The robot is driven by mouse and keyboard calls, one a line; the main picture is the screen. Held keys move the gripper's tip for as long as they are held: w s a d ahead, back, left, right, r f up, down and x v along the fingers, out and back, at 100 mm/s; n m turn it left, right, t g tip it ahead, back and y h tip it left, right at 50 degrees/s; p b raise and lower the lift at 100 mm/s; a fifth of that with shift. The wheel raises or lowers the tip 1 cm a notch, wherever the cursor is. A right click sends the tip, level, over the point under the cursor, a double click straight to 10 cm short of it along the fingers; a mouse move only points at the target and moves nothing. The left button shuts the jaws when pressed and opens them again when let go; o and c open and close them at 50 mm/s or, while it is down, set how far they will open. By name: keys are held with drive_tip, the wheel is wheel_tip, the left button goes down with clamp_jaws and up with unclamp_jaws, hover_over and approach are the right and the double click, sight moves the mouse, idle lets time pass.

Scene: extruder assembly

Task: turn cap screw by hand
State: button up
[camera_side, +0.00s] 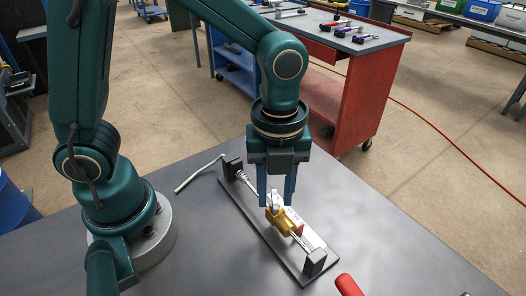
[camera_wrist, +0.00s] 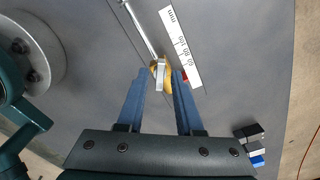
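A gold extruder body (camera_side: 279,221) sits on a rod above a dark base plate. A pale silver piece, which looks like the cap screw (camera_side: 273,202), stands up at its top. My gripper (camera_side: 277,203) points down over it, with one blue finger on each side. In the wrist view the silver piece (camera_wrist: 160,76) lies between the two fingertips (camera_wrist: 161,72), in front of the gold body (camera_wrist: 153,68). The fingers are apart, and narrow gaps seem to show beside the piece. The lower part of the screw is hidden.
A white ruler (camera_wrist: 181,50) lies beside the rod. Dark end blocks (camera_side: 315,262) hold the rod at both ends. A red cylinder (camera_side: 348,286) is at the front edge of the side view. Dark and blue blocks (camera_wrist: 254,144) show at right in the wrist view.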

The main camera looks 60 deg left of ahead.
drive_tip(key=shift+r, duration=0.1)
drive_tip(key=shift+r, duration=2.95)
drive_tip(key=s+a+r+n+t, duration=0.1)
drive_tip(key=a+r+n, duration=0.15)
drive_tip(key=r, duration=0.55)
drive_tip(key=s+a+f+n+t, duration=0.2)
drive_tip(key=a+n, duration=0.1)
drive_tip(key=n, duration=0.8)
drive_tip(key=s+a+f+n+t, duration=0.2)
drive_tip(key=a+f+n, duration=0.1)
drive_tip(key=n, duration=0.8)
drive_tip(key=shift+s+f+t, duration=0.25)
drive_tip(key=shift+s+t, duration=0.05)
drive_tip(key=shift+s, duration=0.05)
